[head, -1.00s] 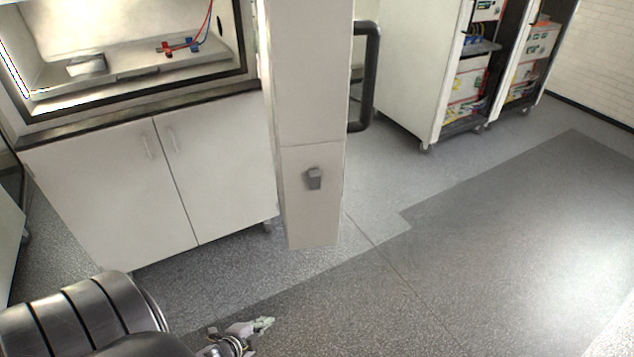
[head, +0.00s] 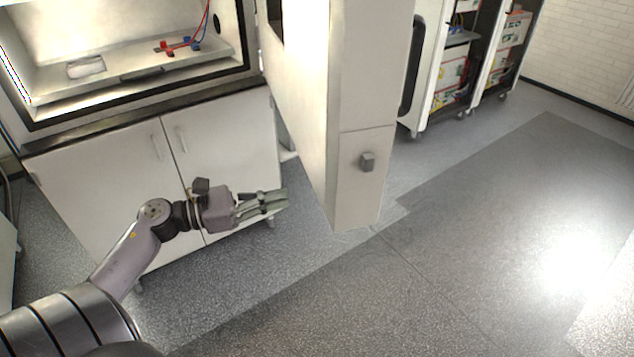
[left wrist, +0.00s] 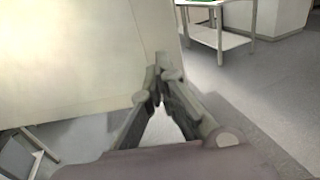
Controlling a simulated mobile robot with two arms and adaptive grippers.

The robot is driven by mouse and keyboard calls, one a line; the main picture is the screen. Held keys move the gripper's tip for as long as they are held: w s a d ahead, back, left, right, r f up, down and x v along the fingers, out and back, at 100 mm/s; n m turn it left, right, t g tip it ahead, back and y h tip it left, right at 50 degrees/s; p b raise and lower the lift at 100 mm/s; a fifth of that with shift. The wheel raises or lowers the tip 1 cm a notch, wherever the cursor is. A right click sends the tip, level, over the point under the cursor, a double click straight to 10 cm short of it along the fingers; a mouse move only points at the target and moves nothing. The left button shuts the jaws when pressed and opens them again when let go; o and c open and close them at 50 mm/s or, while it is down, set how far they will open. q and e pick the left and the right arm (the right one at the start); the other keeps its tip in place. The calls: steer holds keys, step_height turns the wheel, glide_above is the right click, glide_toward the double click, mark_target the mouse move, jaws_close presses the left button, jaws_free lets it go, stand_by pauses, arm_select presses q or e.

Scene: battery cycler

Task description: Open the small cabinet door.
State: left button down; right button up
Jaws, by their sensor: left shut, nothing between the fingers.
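A low white cabinet (head: 95,195) with two closed doors and thin handles (head: 158,146) stands under the hood at the left. A tall narrow white cabinet (head: 362,75) stands to its right. My left gripper (head: 282,200) is shut and empty, in front of the low cabinet's right edge and left of the tall cabinet, apart from the knob. In the left wrist view the shut fingers (left wrist: 160,78) show beside a large pale surface (left wrist: 65,65). My right gripper is out of view.
The hood (head: 120,50) above the low cabinet holds red and blue clamps (head: 180,46). Open equipment racks (head: 455,75) on wheels stand at the back. The grey floor (head: 480,230) right of the tall cabinet is clear. A white table (left wrist: 215,38) shows in the left wrist view.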

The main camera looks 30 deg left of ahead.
mark_target(330, 186)
arm_select(q)
steer(key=p+x, duration=0.3)
steer(key=x, duration=0.4)
steer(key=shift+w+d+r, duration=0.2)
steer(key=shift+w+d, duration=0.05)
steer(key=shift+w, duration=0.05)
steer(key=shift+w+d+f+p, duration=0.1)
steer(key=shift+w+d+p, duration=0.2)
steer(key=shift+w+p, duration=0.05)
steer(key=shift+f, duration=0.1)
